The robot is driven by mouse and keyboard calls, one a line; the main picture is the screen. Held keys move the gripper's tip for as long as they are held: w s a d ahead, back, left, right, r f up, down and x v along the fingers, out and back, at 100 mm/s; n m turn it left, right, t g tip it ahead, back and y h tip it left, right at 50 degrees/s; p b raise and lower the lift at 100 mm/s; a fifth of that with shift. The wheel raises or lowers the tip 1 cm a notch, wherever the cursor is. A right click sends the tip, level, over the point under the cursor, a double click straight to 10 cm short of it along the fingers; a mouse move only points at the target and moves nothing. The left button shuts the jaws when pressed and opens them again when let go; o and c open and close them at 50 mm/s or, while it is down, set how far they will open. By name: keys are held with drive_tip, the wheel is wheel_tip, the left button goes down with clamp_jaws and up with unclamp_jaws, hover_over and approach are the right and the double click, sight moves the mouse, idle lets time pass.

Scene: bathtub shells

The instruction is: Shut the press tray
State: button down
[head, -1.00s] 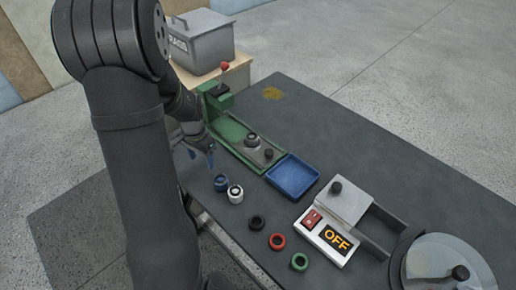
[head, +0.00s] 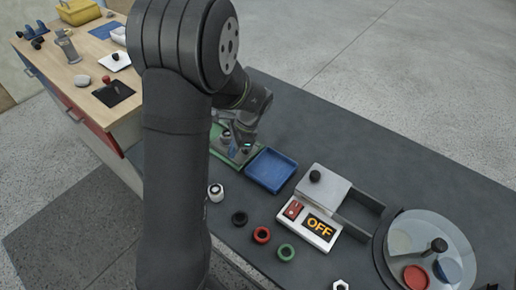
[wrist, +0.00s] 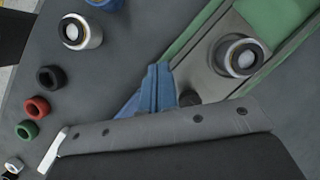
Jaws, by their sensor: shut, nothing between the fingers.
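The press tray is a grey plate sliding in a green channel (head: 217,152), partly behind my arm in the head view. In the wrist view the grey tray (wrist: 200,80) lies between green rails (wrist: 285,20). It carries a dark ring-topped cylinder with a pale centre (wrist: 240,57). A black knob (wrist: 188,97) stands near the tray's end. My gripper (wrist: 158,70) is shut and empty, its blue fingers beside the knob; I cannot tell whether they touch it. In the head view my gripper (head: 243,147) is low at the tray's near end. The press body is hidden behind my arm.
A blue tray (head: 271,170) lies right beside the channel's end. A white cylinder (head: 216,192) and black (head: 239,218), red (head: 261,235) and green (head: 286,252) rings line the front. A round glass-covered dish (head: 405,225) stands right.

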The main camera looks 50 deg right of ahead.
drive_tip(key=s+d+r+m+t+h, duration=0.1)
drive_tip(key=s+d+r+m+t, duration=0.15)
drive_tip(key=s+d+m, duration=0.4)
drive_tip(key=s+d+r+m+t, duration=0.2)
drive_tip(key=s+d+t, duration=0.1)
drive_tip(key=s, duration=0.6)
approach(259, 155)
drive_tip(key=shift+n, duration=0.25)
drive_tip(key=x, duration=0.5)
drive_tip(key=shift+s+a+f, duration=0.1)
drive_tip(key=shift+s+f, duration=0.1)
drive_tip(key=shift+f, duration=0.05)
drive_tip(key=shift+w+a, duration=0.15)
drive_tip(key=shift+w, duration=0.45)
drive_tip(key=shift+w+a, duration=0.15)
drive_tip(key=shift+w, duration=0.45)
drive_tip(key=shift+w+a, duration=0.15)
drive_tip(key=shift+w, duration=0.55)
drive_tip(key=w, duration=1.6)
drive_tip(key=shift+r, duration=0.1)
